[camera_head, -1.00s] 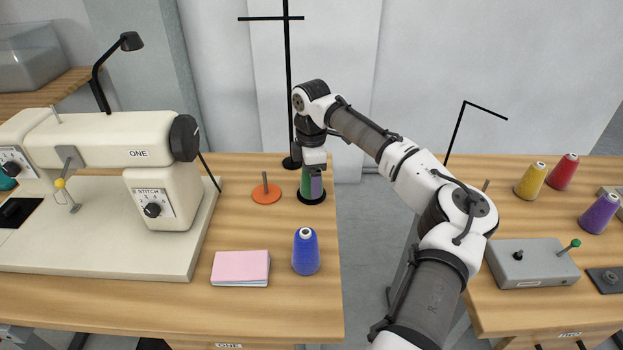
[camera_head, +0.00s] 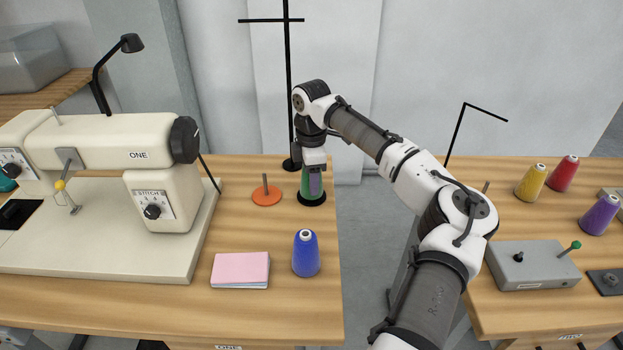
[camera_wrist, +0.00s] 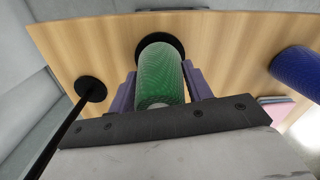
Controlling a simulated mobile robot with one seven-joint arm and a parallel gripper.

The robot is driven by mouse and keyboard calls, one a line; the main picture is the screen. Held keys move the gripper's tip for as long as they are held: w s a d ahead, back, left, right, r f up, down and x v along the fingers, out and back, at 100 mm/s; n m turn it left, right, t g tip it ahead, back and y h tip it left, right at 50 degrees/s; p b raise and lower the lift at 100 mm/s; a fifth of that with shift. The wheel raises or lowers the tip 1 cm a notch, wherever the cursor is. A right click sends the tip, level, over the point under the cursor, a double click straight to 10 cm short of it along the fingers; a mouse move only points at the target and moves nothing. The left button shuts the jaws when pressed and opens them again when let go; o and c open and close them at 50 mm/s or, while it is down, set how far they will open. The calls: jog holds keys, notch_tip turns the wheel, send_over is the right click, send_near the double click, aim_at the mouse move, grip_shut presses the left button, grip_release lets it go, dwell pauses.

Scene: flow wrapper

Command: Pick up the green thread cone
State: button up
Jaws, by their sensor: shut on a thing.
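The green thread cone (camera_head: 305,186) stands upright on a round black base (camera_head: 312,201) near the right edge of the left table. My gripper (camera_head: 313,184) points straight down over it and is shut on it. In the wrist view the green thread cone (camera_wrist: 161,76) lies between the two purple fingers of my gripper (camera_wrist: 160,92), one on each side. The black base (camera_wrist: 168,43) shows beneath the cone. Part of the cone is hidden by a finger in the head view.
A black stand pole (camera_head: 288,90) rises just behind my gripper. An orange disc with a peg (camera_head: 266,196), a blue cone (camera_head: 306,255) and a pink pad (camera_head: 240,269) are nearby. The sewing machine (camera_head: 110,140) stands left. Yellow, red and purple cones are on the right table.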

notch_tip(320, 180, up, 19)
jog(key=p, duration=0.1)
jog(key=shift+r, duration=0.2)
